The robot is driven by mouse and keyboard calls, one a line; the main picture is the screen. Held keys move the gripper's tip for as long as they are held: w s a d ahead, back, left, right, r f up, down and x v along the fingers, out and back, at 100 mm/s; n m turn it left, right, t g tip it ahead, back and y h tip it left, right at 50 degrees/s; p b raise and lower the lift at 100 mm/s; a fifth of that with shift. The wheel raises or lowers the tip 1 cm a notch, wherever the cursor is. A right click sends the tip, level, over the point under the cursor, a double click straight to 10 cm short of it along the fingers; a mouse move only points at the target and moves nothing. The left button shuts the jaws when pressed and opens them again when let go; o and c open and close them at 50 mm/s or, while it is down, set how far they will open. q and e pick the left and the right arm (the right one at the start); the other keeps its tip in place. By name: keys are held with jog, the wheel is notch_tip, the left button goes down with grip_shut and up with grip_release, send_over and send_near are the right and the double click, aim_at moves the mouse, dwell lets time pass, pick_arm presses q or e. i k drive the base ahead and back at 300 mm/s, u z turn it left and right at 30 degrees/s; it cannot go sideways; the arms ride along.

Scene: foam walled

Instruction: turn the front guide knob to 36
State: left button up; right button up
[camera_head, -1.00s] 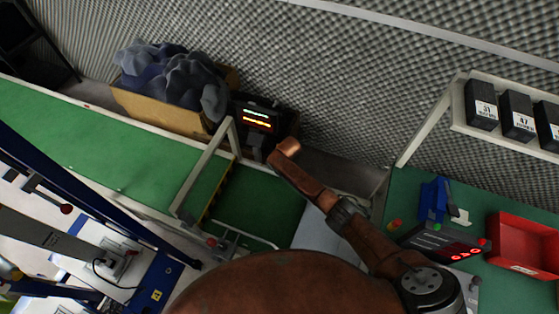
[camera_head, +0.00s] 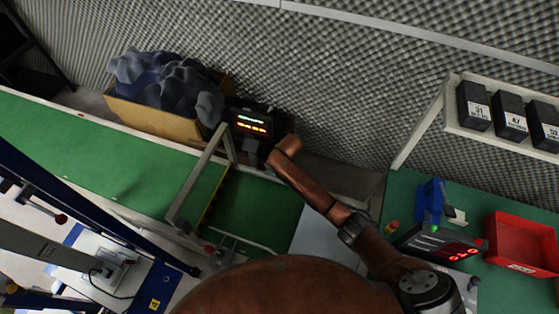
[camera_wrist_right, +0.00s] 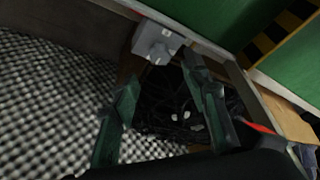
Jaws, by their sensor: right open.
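I cannot tell for certain which part is the front guide knob. In the right wrist view, a light grey box (camera_wrist_right: 157,42) with a small white label is fixed at the green belt's edge, just beyond my fingertips. My right gripper (camera_wrist_right: 160,72) is open, with its two dark green fingers apart and nothing visibly held between them. My brown right arm (camera_head: 325,197) reaches up and left in the head view, but its gripper cannot be made out there. A red-tipped part (camera_head: 209,248) is near the belt's guide frame. My left gripper is not in view.
The green conveyor (camera_head: 110,160) carries a pale gate frame (camera_head: 197,180). A lit display (camera_head: 252,124) and a box of dark lumps (camera_head: 150,117) stand behind it. A red bin (camera_head: 522,243) sits at right. Dark cables (camera_wrist_right: 180,110) lie below my fingers.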

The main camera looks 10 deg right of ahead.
aim_at(220, 254)
jog(key=k, duration=2)
